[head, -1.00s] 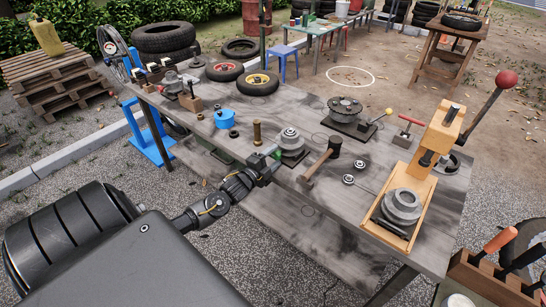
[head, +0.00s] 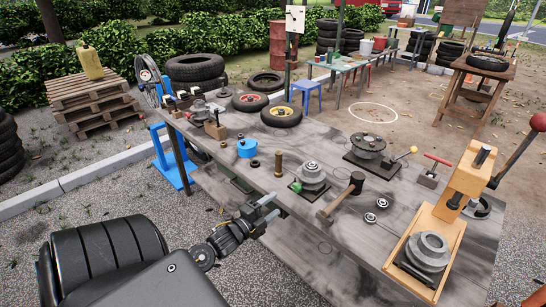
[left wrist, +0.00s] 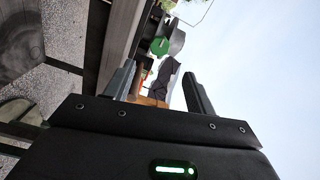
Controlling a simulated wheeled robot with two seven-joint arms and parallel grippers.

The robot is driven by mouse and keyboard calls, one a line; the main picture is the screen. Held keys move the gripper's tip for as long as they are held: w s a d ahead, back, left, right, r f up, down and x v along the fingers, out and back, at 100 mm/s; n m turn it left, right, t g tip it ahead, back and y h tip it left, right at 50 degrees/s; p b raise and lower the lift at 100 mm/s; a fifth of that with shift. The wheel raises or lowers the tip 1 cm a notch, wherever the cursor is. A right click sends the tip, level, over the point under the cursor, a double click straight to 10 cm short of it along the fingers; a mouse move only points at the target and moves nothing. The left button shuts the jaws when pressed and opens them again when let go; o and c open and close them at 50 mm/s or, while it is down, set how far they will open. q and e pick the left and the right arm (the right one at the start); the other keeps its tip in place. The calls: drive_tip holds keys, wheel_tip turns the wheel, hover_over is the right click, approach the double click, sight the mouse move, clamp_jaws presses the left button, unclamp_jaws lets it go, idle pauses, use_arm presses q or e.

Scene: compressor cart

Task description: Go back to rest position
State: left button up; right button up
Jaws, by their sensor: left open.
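My left gripper (head: 269,208) is open and empty. It hangs in the air at the near edge of the grey workbench (head: 345,238), in front of the stepped grey metal part (head: 311,173) with a green piece at its base. In the left wrist view its two fingers (left wrist: 158,80) stand apart with nothing held between them. Beyond them, a green round thing (left wrist: 160,46) and other bench items show at a steep tilt. My right gripper is in neither view.
On the bench near the gripper are a hammer (head: 342,197), a brass cylinder (head: 278,165) and a blue bowl (head: 247,148). A wooden press (head: 440,235) with a red-knobbed lever stands at the right.

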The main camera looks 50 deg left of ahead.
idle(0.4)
use_arm(q)
drive_tip(key=s+a+f+n+g+y, duration=0.1)
drive_tip(key=s+a+f+n+g, duration=0.15)
drive_tip(key=f, duration=0.65)
drive_tip(key=s+a+f+n+g+y, duration=0.1)
drive_tip(key=s+a+f+n+g, duration=0.15)
drive_tip(key=f, duration=0.55)
drive_tip(key=s+d+f+n+g, duration=0.1)
drive_tip(key=s+f+n+g, duration=0.1)
drive_tip(key=s+f, duration=0.55)
drive_tip(key=s+d+f+n+g, duration=0.1)
drive_tip(key=s+f+n+g, duration=0.25)
drive_tip(key=f, duration=0.65)
drive_tip(key=s+d+f+n+g, duration=0.1)
drive_tip(key=s+d+f+g, duration=0.1)
drive_tip(key=s+d+f, duration=0.35)
drive_tip(key=s+d+f+n+g, duration=0.1)
drive_tip(key=s+d+f+g, duration=0.1)
drive_tip(key=s+f, duration=0.6)
drive_tip(key=s+d+f+g+h, duration=0.2)
drive_tip(key=s+d, duration=0.9)
drive_tip(key=d, duration=0.1)
drive_tip(key=shift+d, duration=0.3)
